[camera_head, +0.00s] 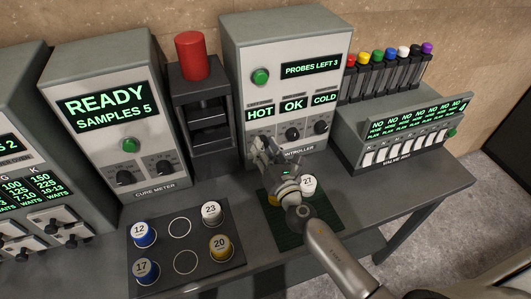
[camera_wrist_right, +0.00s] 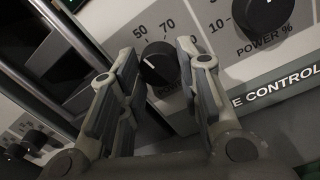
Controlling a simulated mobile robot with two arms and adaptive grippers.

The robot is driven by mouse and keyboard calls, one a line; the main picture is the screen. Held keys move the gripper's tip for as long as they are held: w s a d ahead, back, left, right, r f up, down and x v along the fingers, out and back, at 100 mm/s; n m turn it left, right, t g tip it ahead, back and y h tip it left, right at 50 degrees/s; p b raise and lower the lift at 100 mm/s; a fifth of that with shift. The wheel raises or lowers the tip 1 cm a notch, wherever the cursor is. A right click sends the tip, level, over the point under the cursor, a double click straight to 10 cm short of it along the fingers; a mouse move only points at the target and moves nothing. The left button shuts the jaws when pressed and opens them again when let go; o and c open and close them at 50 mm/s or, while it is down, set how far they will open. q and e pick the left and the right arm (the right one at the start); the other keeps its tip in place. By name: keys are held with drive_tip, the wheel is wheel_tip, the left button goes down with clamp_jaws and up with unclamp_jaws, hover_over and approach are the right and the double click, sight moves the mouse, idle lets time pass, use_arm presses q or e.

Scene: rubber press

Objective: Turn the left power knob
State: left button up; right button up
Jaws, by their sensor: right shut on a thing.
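The left power knob (camera_wrist_right: 160,64) is a black round dial with a white pointer mark, under the numbers 50 and 70 in the right wrist view. My right gripper (camera_wrist_right: 157,75) has its two fingers on either side of this knob and is shut on it. In the head view my right gripper (camera_head: 262,148) is at the lower left of the controller (camera_head: 284,80), below the HOT display (camera_head: 260,112), and mostly hides the knob. My left gripper is not in view.
The middle knob (camera_head: 292,133) and right knob (camera_head: 320,127) sit to the right on the controller. A dark stand with a red cylinder (camera_head: 191,56) is to its left. A valve box (camera_head: 400,140) stands right. Numbered jars, one a white jar (camera_head: 309,185), stand near my arm.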

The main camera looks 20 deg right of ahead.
drive_tip(key=m+b, duration=0.2)
drive_tip(key=m, duration=0.8)
drive_tip(key=m+h+b, duration=0.1)
drive_tip(key=m+b, duration=0.1)
drive_tip(key=m, duration=0.9)
drive_tip(key=shift+a+r+h, duration=0.1)
drive_tip(key=shift+a+h, duration=0.05)
drive_tip(key=shift+h, duration=0.15)
drive_tip(key=o, duration=1)
drive_tip(key=shift+s, duration=0.1)
drive_tip(key=s, duration=1.2)
drive_tip(key=shift+f, duration=0.2)
